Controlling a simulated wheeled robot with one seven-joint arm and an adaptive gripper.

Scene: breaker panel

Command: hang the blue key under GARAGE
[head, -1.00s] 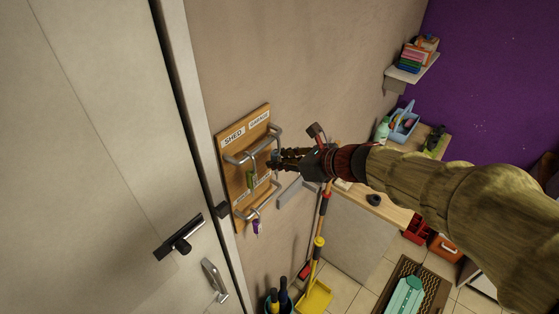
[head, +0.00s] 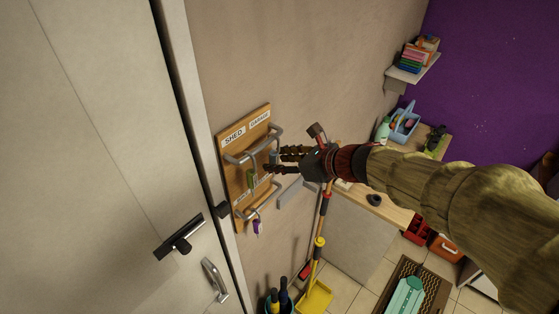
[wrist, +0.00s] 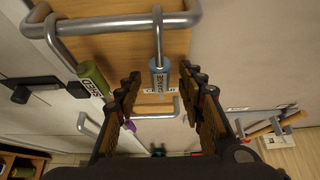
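The wooden key board (head: 238,190) is on the wall beside the door, with labels SHED (head: 234,135) and GARAGE (head: 259,121) at its top. The blue key tag (wrist: 159,76), marked GARAGE, hangs from the right upper hook (wrist: 158,35), the one below the GARAGE label; it shows small in the head view (head: 273,157). My gripper (wrist: 160,86) is open, its fingers on either side of the blue tag with gaps visible. The green tag (wrist: 93,80), marked SHED, hangs on the left upper hook; it also shows in the head view (head: 251,180).
A purple tag (head: 257,227) hangs on the lower hooks. The door handle (head: 180,238) is at the left. A yellow-and-red broom (head: 318,245) stands below my arm. The workbench (head: 385,207) is at the right.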

